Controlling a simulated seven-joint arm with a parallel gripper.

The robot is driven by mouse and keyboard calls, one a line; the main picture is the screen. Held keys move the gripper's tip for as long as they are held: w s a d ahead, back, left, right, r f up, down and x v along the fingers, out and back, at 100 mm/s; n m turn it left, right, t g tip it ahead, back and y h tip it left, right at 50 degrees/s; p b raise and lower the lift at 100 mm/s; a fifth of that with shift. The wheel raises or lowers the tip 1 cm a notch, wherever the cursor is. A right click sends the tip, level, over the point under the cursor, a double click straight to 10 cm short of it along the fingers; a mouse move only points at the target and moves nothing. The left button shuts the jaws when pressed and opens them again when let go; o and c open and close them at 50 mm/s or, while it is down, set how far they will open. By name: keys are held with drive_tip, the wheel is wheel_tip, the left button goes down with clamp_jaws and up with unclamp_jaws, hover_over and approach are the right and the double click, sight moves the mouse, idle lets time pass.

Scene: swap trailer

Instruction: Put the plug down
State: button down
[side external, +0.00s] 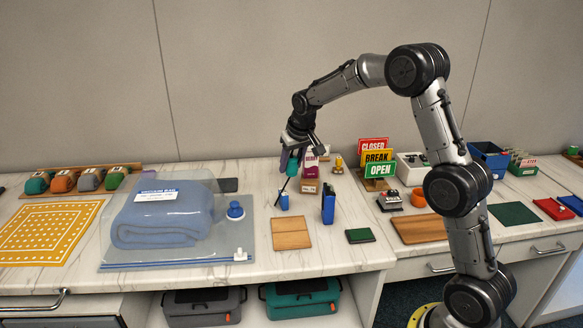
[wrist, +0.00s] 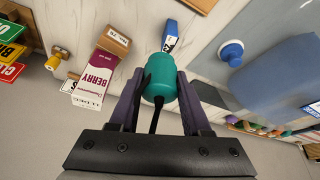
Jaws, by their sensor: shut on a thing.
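The plug (wrist: 161,78) is a teal, rounded cylinder with a thin black cord-like piece trailing from it. My gripper (wrist: 160,95) is shut on it, with one purple finger on each side. In the side external view my gripper (side external: 291,158) holds the teal plug (side external: 293,167) above the white counter, and the black piece hangs down at a slant. The plug appears clear of the counter surface. A small blue object (side external: 284,201) stands below it.
A clear vacuum bag (side external: 225,243) with a folded blue towel and a blue knob (side external: 235,210) lies to the left.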

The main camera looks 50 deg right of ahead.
drive_tip(key=shift+m, duration=0.6)
drive_tip(key=s+d, duration=0.1)
drive_tip(key=s, duration=0.2)
drive_tip(key=s+d+r, duration=0.1)
drive_tip(key=s+d, duration=0.1)
drive_tip(key=s, duration=0.2)
drive_tip(key=s+d, duration=0.1)
drive_tip(key=s, duration=0.3)
drive_tip(key=shift+d+r, duration=0.2)
drive_tip(key=shift+d, duration=0.05)
drive_tip(key=s+d+f+m, duration=0.1)
drive_tip(key=s, duration=1)
approach(344, 199)
drive_tip(key=shift+w+d+f+g+h, duration=0.2)
drive_tip(key=shift+w+f, duration=0.2)
drive_tip(key=shift+w, duration=0.15)
drive_tip(key=shift+w+d+f+g+h, duration=0.1)
drive_tip(key=shift+w+d+f+h, duration=0.1)
drive_tip(key=shift+w+f, duration=0.55)
drive_tip(key=shift+f, duration=1.4)
drive_tip(key=shift+f, duration=0.2)
drive_tip(key=shift+c, duration=1.8)
unclamp_jaws()
drive_tip(key=shift+r, duration=0.15)
